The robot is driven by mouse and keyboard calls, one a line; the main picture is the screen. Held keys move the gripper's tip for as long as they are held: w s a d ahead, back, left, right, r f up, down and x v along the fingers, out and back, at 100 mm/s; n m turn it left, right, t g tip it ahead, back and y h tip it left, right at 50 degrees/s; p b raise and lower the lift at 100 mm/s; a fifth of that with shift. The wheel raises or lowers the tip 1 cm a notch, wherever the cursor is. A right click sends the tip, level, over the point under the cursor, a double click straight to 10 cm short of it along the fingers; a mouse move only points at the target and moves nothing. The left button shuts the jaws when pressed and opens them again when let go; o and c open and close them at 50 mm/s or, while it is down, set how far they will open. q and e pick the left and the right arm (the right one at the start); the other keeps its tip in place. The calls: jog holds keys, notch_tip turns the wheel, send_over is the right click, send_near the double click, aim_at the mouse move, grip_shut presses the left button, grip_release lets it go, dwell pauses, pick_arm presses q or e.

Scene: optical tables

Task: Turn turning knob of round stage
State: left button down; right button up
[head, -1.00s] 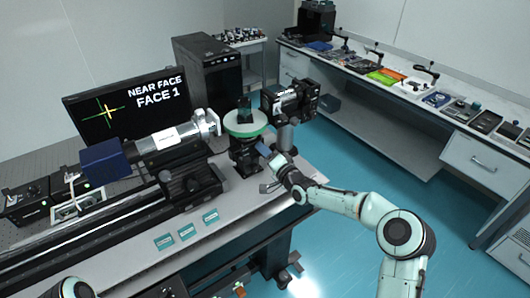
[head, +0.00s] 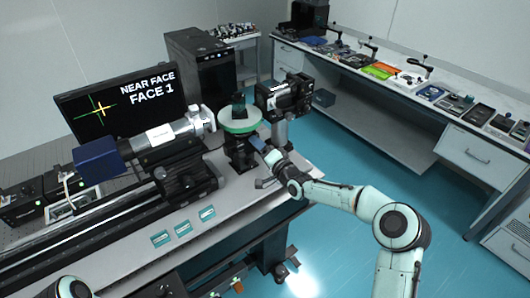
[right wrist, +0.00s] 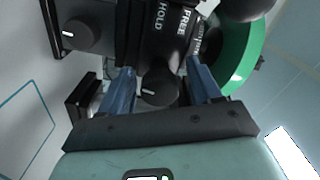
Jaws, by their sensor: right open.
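The round stage (head: 240,124) has a pale top with a green rim and stands near the bench's right end. A dark block (head: 238,106) sits on it. My right gripper (head: 260,164) is beside the stage's black base, on its right. In the right wrist view its two blue fingers (right wrist: 160,82) are open, one on each side of a dark turning knob (right wrist: 158,94) with a white mark. I cannot tell whether they touch it. Another knob (right wrist: 78,35) and the words FREE and HOLD show on the stage's base. My left gripper is out of view.
A camera-like device (head: 284,96) on a post stands right behind the stage. A barrel-shaped instrument (head: 162,138) on a rail lies to its left. The monitor (head: 115,102) reads NEAR FACE, FACE 1. The floor right of the bench is clear.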

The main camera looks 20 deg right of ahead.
jog(key=shift+s+d+f, duration=0.15)
jog(key=shift+s+d, duration=0.05)
jog(key=shift+s, duration=0.25)
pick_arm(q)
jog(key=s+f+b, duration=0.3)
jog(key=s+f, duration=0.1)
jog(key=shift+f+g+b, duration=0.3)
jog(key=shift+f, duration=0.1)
pick_arm(e)
jog(key=v, duration=1.2)
jog(key=shift+s, duration=0.15)
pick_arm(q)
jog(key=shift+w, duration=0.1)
